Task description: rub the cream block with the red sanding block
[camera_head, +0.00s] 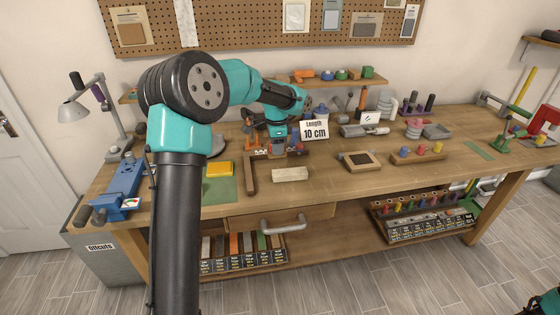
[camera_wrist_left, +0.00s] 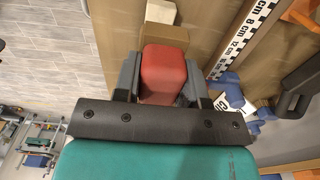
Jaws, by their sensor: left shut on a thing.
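The cream block (camera_head: 290,174) lies on the workbench, near its front edge, and a pale block end, likely the same one, shows at the top of the left wrist view (camera_wrist_left: 160,11). My left gripper (camera_head: 277,145) is just behind the cream block in the head view, apart from it. In the left wrist view my left gripper (camera_wrist_left: 163,82) is shut on the red sanding block (camera_wrist_left: 164,68). A tan-brown part shows just past the red; I cannot tell whether it belongs to the sanding block. My right gripper is out of view.
A "Length 10 cm" sign (camera_head: 315,130) stands behind. A framed tray (camera_head: 360,160) is to the right. Bench around the cream block's right side is clear.

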